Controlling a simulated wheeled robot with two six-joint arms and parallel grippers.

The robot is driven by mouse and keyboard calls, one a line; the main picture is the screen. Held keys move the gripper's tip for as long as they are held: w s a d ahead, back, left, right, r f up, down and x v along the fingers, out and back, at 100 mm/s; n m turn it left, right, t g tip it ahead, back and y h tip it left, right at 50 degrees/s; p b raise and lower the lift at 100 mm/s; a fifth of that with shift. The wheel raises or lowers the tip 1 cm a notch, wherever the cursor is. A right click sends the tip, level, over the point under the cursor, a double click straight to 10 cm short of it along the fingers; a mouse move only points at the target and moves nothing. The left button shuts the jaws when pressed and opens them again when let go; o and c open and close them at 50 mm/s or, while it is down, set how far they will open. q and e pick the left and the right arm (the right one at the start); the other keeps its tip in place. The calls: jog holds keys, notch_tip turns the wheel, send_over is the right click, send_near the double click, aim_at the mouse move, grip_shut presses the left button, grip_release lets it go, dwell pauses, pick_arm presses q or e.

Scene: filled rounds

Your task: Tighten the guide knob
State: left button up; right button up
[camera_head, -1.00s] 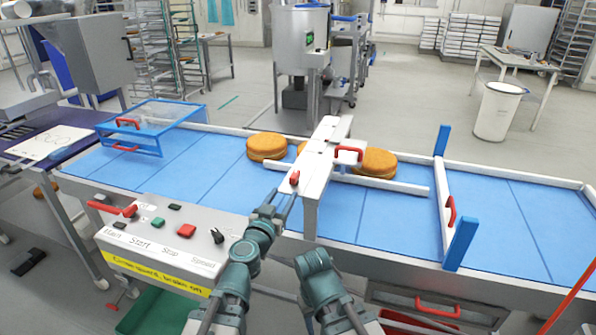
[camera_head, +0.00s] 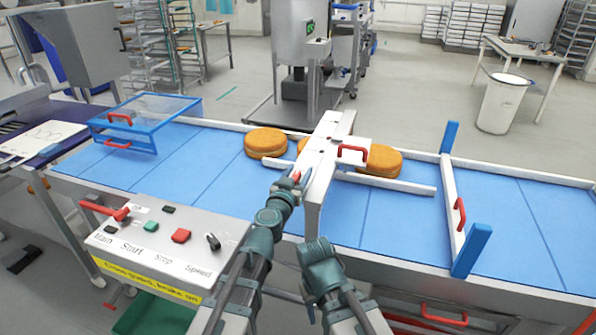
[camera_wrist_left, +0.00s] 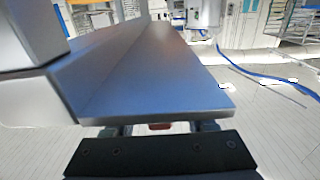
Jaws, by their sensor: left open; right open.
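The guide knob (camera_head: 296,176) is a small red piece on the near side of the white guide bridge (camera_head: 322,150) over the blue conveyor. My left gripper (camera_head: 291,183) is at the knob, its jaws open around or just in front of it; contact cannot be told. In the left wrist view, a red bit (camera_wrist_left: 160,126) shows under a grey plate (camera_wrist_left: 160,75), between the left fingers (camera_wrist_left: 162,129). My right gripper (camera_head: 318,250) is low at the conveyor's near edge, open and apart from the bridge; its fingertips are hard to make out.
Round orange cakes (camera_head: 265,142) lie on the belt (camera_head: 210,165), with another (camera_head: 380,160) right of the bridge. A control box (camera_head: 165,245) stands at front left. A blue-framed guard (camera_head: 145,120) is at the left, a white crossbar with blue posts (camera_head: 452,205) at the right.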

aim_at(299, 179)
pick_arm(q)
grip_shut()
